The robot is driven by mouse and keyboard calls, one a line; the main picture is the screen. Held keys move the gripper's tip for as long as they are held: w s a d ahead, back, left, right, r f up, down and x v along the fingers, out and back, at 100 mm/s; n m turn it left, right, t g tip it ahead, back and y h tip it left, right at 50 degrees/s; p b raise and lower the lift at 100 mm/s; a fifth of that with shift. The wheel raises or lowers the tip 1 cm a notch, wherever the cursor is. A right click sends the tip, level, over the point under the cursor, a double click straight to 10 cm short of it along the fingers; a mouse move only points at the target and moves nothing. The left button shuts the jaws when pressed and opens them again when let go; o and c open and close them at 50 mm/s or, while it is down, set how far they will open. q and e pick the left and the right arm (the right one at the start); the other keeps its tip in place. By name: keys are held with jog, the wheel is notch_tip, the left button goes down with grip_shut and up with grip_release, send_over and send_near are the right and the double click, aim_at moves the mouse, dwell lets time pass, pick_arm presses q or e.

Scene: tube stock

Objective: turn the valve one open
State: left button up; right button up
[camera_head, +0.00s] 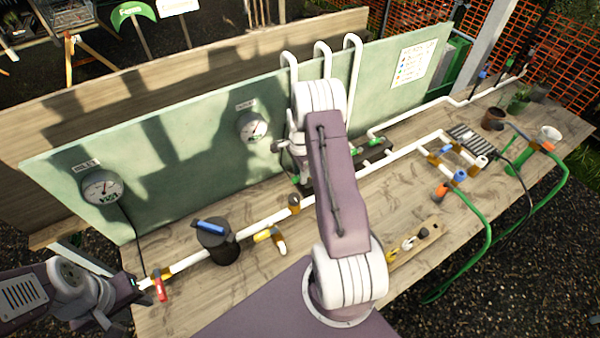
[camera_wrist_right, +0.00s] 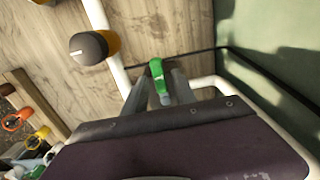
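Valve labels are too small to read, so I cannot tell by label which one is valve one. A green valve handle (camera_wrist_right: 159,76) on white pipe lies between the two fingers of my right gripper (camera_wrist_right: 161,82) in the right wrist view. The fingers stand apart on either side of it; contact is unclear. In the head view my right arm hides part of the green-handled manifold (camera_head: 372,153); the right gripper (camera_head: 289,147) shows only partly there. A red valve handle (camera_head: 159,286) sits at the pipe's left end. My left gripper (camera_head: 136,284) is close beside it, its fingers too small to judge.
A green panel (camera_head: 190,140) with two gauges, the left (camera_head: 103,188) and the middle (camera_head: 252,126), stands behind the bench. A dark canister with a blue handle (camera_head: 211,227), a yellow-handled fitting (camera_head: 264,235) and green hoses (camera_head: 487,232) are on the wooden bench (camera_head: 170,318).

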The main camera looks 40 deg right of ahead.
grip_shut()
dwell(1.2)
